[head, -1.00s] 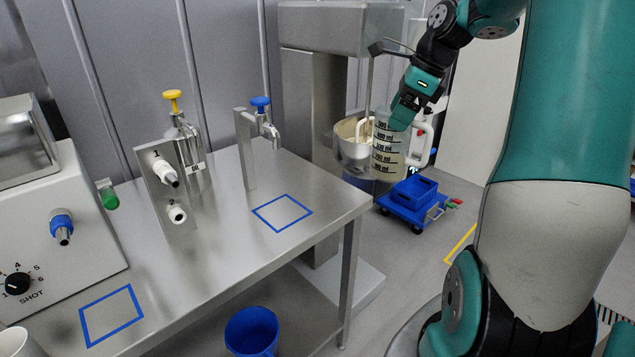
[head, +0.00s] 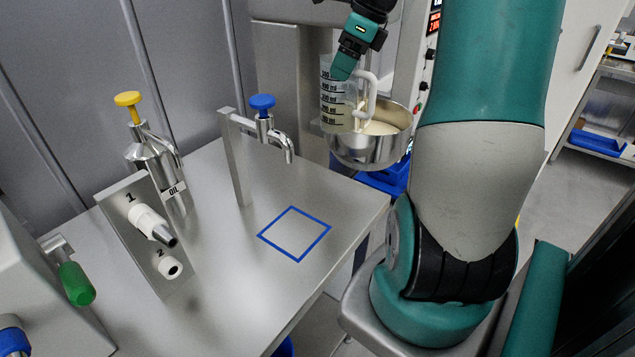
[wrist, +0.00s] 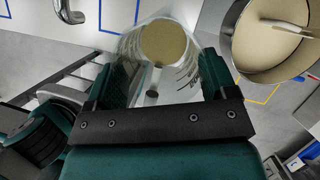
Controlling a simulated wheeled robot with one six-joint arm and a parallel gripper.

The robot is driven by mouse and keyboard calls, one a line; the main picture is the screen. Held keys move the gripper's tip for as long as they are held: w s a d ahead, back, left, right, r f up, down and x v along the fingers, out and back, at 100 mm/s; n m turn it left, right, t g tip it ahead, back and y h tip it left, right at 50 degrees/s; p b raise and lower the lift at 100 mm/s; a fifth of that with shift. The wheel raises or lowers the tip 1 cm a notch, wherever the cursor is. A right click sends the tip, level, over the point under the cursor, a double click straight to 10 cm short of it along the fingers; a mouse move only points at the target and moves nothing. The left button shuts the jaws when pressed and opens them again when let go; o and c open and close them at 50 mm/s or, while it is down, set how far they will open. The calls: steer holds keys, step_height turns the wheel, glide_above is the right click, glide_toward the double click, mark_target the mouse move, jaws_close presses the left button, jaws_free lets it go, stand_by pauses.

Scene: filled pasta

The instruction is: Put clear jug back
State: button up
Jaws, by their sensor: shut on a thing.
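The clear jug (head: 338,108) has dark ml markings and a white handle. My gripper (head: 345,70) is shut on it near its upper part and holds it upright in the air, in front of the steel mixing bowl (head: 375,157) and beyond the table's far right corner. In the wrist view the jug (wrist: 160,70) is between my two fingers, with a tan round patch showing in it; I cannot tell whether that is contents. A blue square outline (head: 295,234) on the steel table is empty.
A tap with a blue knob (head: 263,103) stands behind the blue square. The bowl holds pale material.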

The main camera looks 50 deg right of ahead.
step_height(320, 180, down, 20)
steer(key=shift+w, duration=0.15)
stand_by(0.4)
steer(key=o, duration=1.4)
steer(key=shift+f, duration=0.15)
steer(key=v, duration=1.2)
steer(key=shift+r+b, duration=0.2)
steer(key=shift+b, duration=0.1)
